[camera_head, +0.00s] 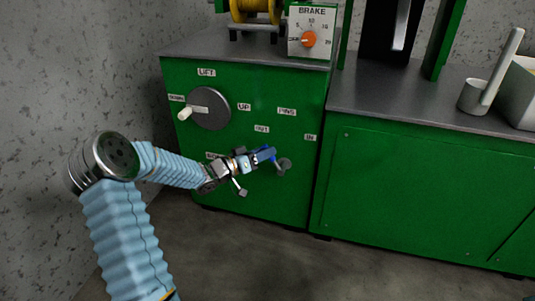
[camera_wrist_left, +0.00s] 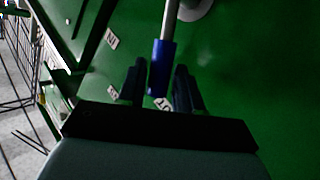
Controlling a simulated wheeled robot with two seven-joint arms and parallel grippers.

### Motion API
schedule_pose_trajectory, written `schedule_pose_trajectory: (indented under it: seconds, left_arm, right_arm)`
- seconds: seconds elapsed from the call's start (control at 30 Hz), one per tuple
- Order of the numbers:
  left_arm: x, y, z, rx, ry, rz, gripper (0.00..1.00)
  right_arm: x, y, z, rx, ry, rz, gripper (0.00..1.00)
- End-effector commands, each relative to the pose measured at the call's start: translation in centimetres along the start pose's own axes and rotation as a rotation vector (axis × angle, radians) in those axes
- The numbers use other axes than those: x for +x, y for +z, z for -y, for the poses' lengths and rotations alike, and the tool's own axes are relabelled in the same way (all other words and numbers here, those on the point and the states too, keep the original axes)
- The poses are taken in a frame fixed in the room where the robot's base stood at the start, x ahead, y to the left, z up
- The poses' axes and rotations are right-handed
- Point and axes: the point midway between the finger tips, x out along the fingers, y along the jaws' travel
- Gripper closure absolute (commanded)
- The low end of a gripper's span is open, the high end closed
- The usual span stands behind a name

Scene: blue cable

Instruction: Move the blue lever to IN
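The blue lever (camera_head: 265,154) is on the front of the green cabinet, pointing left and slightly up from its round grey pivot (camera_head: 285,165). In the left wrist view its blue grip (camera_wrist_left: 160,68) sits on a grey rod, between the two dark fingers of my left gripper (camera_wrist_left: 158,75). The fingers stand apart on both sides of the grip; I cannot tell whether either touches it. In the head view my left gripper (camera_head: 256,159) is at the lever's end and partly hides it. The IN label (camera_head: 310,137) is to the upper right. My right gripper is out of view.
The OUT label (camera_head: 262,129) and PINS label (camera_head: 287,112) are above the lever. A grey disc with a white handle (camera_head: 209,109) is on the cabinet's left side. A brake box with an orange knob (camera_head: 309,39) stands on top. The floor in front (camera_head: 290,265) is clear.

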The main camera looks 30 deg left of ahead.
Motion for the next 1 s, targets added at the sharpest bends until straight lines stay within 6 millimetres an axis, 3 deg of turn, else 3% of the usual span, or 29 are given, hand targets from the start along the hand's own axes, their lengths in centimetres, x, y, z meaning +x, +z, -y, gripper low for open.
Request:
schedule_pose_trajectory:
  seconds: [0.13, 0.43, 0.67, 1.0]
  left_arm:
    - [1.18, 0.05, 0.0, 0.001, 0.0, 0.001, 0.65]
    - [1.39, 0.01, -0.01, 0.0, -0.001, 0.001, 0.65]
    - [1.37, 0.02, 0.0, 0.0, -0.001, 0.001, 1.0]
    - [1.39, -0.05, -0.1, 0.007, -0.003, 0.006, 1.0]
  right_arm:
    - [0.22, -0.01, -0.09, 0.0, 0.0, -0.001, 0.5]
    - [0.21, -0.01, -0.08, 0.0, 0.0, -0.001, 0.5]
    - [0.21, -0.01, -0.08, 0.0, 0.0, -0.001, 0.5]
    - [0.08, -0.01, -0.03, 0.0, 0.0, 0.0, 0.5]
